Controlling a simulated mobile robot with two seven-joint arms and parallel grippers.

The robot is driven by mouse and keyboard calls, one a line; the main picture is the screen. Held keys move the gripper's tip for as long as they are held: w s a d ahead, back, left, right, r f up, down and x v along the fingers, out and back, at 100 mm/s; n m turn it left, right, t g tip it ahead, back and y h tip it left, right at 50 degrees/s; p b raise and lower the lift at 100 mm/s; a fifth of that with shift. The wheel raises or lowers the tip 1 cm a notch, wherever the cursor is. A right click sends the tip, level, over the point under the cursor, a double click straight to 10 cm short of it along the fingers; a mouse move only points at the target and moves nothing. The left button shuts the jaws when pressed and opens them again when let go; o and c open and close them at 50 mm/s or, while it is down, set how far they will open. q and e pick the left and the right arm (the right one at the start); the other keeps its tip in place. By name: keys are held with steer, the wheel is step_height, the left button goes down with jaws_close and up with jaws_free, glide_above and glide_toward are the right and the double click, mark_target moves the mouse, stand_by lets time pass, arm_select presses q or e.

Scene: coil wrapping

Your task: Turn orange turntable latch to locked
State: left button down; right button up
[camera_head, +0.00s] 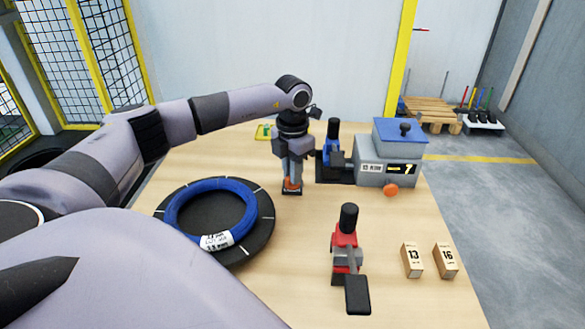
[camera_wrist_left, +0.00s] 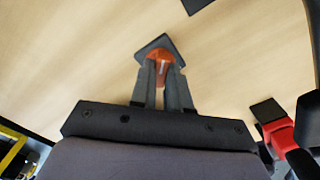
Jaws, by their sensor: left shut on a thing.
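The orange latch (camera_head: 292,184) stands on a small dark base (camera_head: 292,191) on the table, behind and right of the turntable. My left gripper (camera_head: 291,178) points down at it and is shut on the orange latch. In the left wrist view the latch (camera_wrist_left: 161,56) shows between the two fingertips (camera_wrist_left: 161,72), above its dark plate (camera_wrist_left: 153,43). Much of the latch is hidden by the fingers. The black turntable (camera_head: 258,235) lies at the left with a blue coil (camera_head: 178,200) on it, which bears a white label. My right gripper is not in view.
A grey machine with a blue top (camera_head: 400,135) and a black-handled blue device (camera_head: 333,150) stand right of the gripper. A red clamp tool (camera_head: 345,245) stands at the front. Boxes marked 13 (camera_head: 412,260) and 16 (camera_head: 446,261) are at right. The middle table is clear.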

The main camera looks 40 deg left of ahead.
arm_select(q)
steer(key=m, duration=0.4)
steer(key=shift+r+m, duration=0.1)
steer(key=shift+m, duration=0.2)
steer(key=m, duration=0.4)
steer(key=shift+m, duration=0.3)
steer(key=c, duration=1.1)
jaws_free()
step_height(320, 180, up, 7)
steer(key=shift+r, duration=0.1)
